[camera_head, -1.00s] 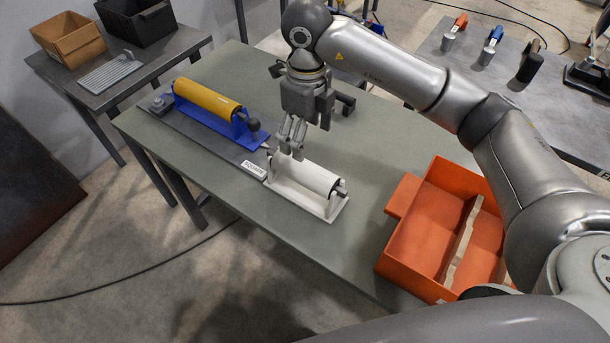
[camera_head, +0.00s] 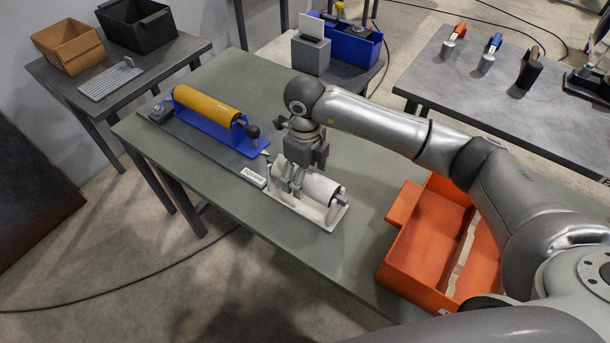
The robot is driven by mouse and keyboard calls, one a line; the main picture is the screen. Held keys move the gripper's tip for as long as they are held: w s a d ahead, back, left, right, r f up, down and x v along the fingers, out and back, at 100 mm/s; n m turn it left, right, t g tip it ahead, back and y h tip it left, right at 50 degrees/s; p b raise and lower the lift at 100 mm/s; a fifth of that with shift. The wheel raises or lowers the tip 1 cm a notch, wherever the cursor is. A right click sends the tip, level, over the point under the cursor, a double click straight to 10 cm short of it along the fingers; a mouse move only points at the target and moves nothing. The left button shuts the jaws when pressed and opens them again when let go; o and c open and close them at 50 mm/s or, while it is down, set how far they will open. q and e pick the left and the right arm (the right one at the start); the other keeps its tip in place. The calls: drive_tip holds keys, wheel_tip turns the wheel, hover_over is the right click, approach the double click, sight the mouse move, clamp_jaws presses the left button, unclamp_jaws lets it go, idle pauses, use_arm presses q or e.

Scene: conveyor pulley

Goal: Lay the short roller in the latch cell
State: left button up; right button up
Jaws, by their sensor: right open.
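A short white roller (camera_head: 318,189) lies in a white cradle (camera_head: 331,222) on the green table. My right gripper (camera_head: 292,191) is open and points down at the left part of this roller. Its fingers hide some of the roller, and I cannot tell whether they touch it. A longer yellow roller (camera_head: 207,103) lies in a blue cradle (camera_head: 190,113) with a black knob at its right end. An orange bin (camera_head: 412,259) with a divider (camera_head: 466,255) stands at the table's right; its compartments look empty. I cannot tell which place is the latch cell. My left gripper is out of view.
A dark base plate (camera_head: 182,137) lies under the blue cradle. Brown (camera_head: 66,47) and black (camera_head: 137,27) bins stand on the left table. A grey table (camera_head: 485,93) with several tools is at the right. The green table's front strip is clear.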

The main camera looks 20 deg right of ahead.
drive_tip(key=shift+f, duration=0.9)
drive_tip(key=shift+c, duration=0.3)
clamp_jaws()
drive_tip(key=shift+w+r, duration=0.15)
